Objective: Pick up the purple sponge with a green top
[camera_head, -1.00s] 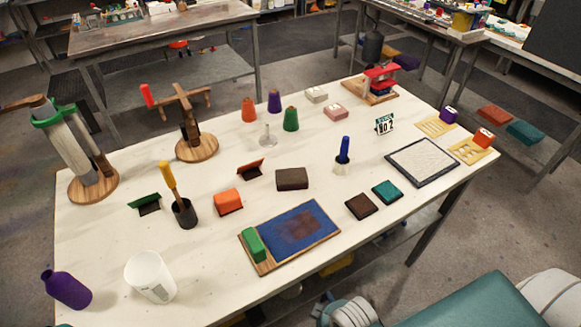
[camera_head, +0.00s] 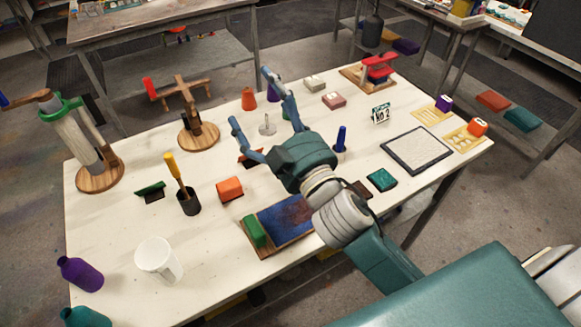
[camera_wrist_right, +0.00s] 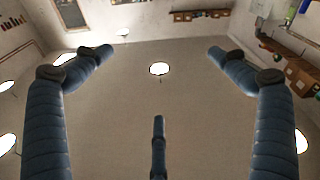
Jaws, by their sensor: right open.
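No block in view clearly shows a purple body with a green top. The nearest match is a small purple block (camera_head: 444,103) with a pale marked face, on a yellow slatted rack at the table's right end. A plain green block (camera_head: 253,231) lies on the board with a blue panel at the front. My right gripper (camera_head: 251,98) is open and empty over the middle of the table, its fingers spread toward the back, well left of the purple block. It hides things beneath it. In the right wrist view its fingers (camera_wrist_right: 158,60) are apart with only wall and lamps beyond. My left gripper is out of view.
An orange block (camera_head: 477,127) sits on another rack beside the purple one. A framed pale panel (camera_head: 417,149), a number card (camera_head: 381,114) and a red press (camera_head: 377,68) stand nearby.

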